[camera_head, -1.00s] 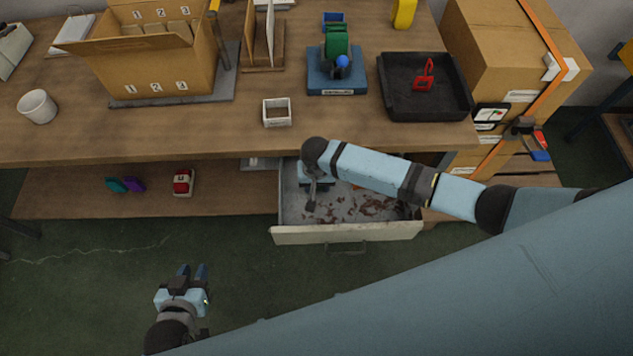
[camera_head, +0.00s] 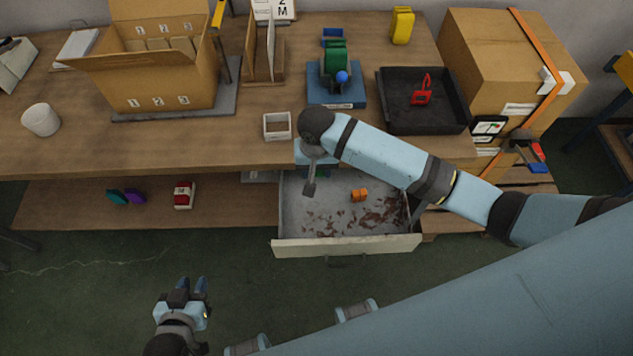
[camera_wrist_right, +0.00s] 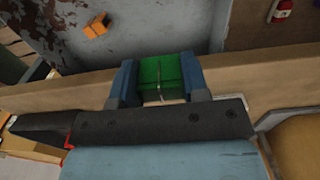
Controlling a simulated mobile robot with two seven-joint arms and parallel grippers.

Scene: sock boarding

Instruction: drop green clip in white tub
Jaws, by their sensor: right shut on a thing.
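My right gripper (camera_wrist_right: 159,68) is shut on the green clip (camera_wrist_right: 161,80), which sits between its two blue fingers in the right wrist view. In the head view this gripper is mostly hidden under my right wrist, at the back edge of the open drawer (camera_head: 347,244). A round white tub (camera_head: 41,121) stands at the far left of the bench, well away from the clip. A small square white container (camera_head: 277,127) stands near the bench's front edge, close to my right wrist. My left gripper (camera_head: 192,285) is open and empty over the floor.
An orange clip (camera_head: 359,195) lies in the drawer. A cardboard box (camera_head: 160,85), a blue stand (camera_head: 336,93) and a black tray (camera_head: 400,119) with a red object are on the bench. Teal, purple and red items lie on the lower shelf. The bench's front left is clear.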

